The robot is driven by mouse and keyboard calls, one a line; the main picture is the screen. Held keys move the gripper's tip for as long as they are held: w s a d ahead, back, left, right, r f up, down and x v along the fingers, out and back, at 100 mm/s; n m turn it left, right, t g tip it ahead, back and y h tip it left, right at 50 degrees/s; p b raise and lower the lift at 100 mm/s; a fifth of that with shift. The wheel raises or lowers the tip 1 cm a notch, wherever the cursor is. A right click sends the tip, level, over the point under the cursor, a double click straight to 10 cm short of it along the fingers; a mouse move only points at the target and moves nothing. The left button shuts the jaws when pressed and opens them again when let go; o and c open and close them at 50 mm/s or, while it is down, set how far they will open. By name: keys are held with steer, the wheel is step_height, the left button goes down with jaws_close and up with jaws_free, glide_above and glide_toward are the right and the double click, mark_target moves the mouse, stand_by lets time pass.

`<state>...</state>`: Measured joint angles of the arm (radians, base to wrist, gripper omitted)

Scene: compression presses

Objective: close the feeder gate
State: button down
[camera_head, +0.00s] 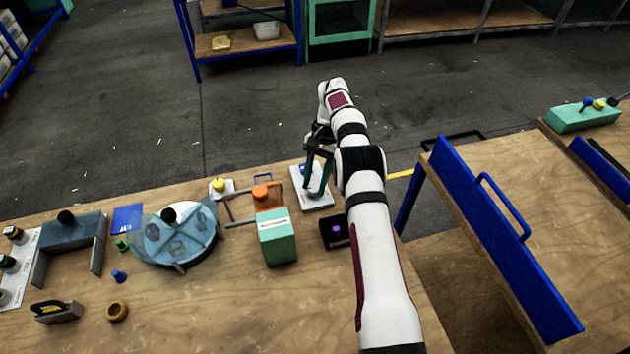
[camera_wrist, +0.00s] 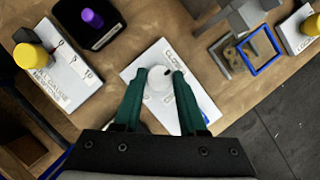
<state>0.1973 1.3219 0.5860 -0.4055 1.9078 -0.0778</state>
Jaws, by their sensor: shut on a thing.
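A white plate (camera_head: 304,200) stands at the far edge of the bench in the head view. In the wrist view, the plate (camera_wrist: 140,70) carries the printed word "CLOSED" and a round white knob (camera_wrist: 157,80). My gripper (camera_head: 317,183) reaches down over the plate. In the wrist view, the green fingers of my gripper (camera_wrist: 159,78) stand on either side of the knob and are shut on it. The fingers and wrist hide part of the plate and its markings. No separate gate panel can be made out.
A black box with a purple knob (camera_head: 337,230) stands near the plate. A yellow knob (camera_wrist: 32,56) on a labelled plate is close by. Bare bench (camera_head: 310,290) lies nearer.

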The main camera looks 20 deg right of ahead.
mark_target(315, 185)
steer(key=shift+c, duration=2.3)
jaws_free()
step_height(315, 185, up, 4)
steer(key=shift+r, duration=0.2)
steer(key=s+d+r, duration=0.6)
steer(key=s+d, duration=0.1)
steer(key=d, duration=0.2)
steer(key=shift+d+r, duration=0.2)
steer(key=shift+r, duration=0.1)
